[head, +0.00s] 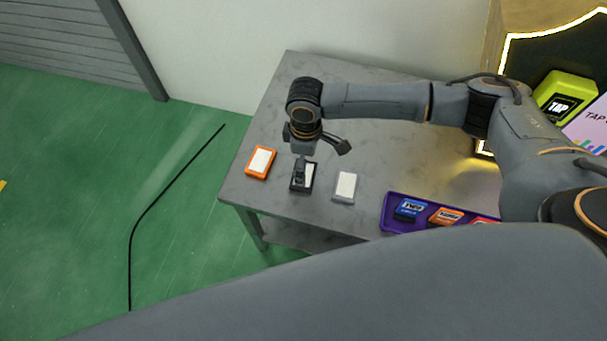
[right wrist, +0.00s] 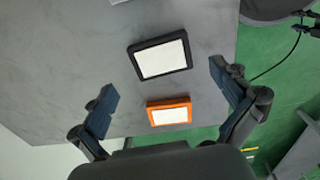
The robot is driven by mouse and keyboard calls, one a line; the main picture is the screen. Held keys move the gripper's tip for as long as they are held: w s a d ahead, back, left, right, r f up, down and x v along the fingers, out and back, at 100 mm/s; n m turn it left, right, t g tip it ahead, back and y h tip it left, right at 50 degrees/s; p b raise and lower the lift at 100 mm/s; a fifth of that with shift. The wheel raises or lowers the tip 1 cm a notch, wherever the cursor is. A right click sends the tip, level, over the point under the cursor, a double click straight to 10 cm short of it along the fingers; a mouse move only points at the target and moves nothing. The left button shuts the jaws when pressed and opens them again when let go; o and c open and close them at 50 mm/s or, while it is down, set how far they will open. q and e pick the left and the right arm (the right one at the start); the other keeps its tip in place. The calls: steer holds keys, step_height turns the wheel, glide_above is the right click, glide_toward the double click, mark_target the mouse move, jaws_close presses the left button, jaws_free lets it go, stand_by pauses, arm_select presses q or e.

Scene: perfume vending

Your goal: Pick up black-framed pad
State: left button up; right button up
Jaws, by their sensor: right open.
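The black-framed pad (head: 309,176) with a white face lies on the grey table, between an orange-framed pad (head: 261,162) and a light grey-framed pad (head: 345,187). In the head view my right gripper (head: 321,162) is above it, and one finger hides part of it. In the right wrist view the black-framed pad (right wrist: 160,56) lies flat, slightly tilted in the picture, just beyond the opening between the spread fingers (right wrist: 162,78). The orange-framed pad (right wrist: 169,112) shows nearer the palm. The right gripper is open and empty. My left gripper is not in view.
A purple tray (head: 386,214) with several coloured, labelled items stands at the table's front right. A yellow-green TAP box (head: 565,100) is at the far right. The grey table (head: 270,110) is bare behind the pads; its left and front edges are close to them.

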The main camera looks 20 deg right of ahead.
steer(key=f, duration=0.5)
steer(key=shift+a+f, duration=0.2)
steer(key=shift+f, duration=0.15)
steer(key=shift+c, duration=0.2)
steer(key=c, duration=0.9)
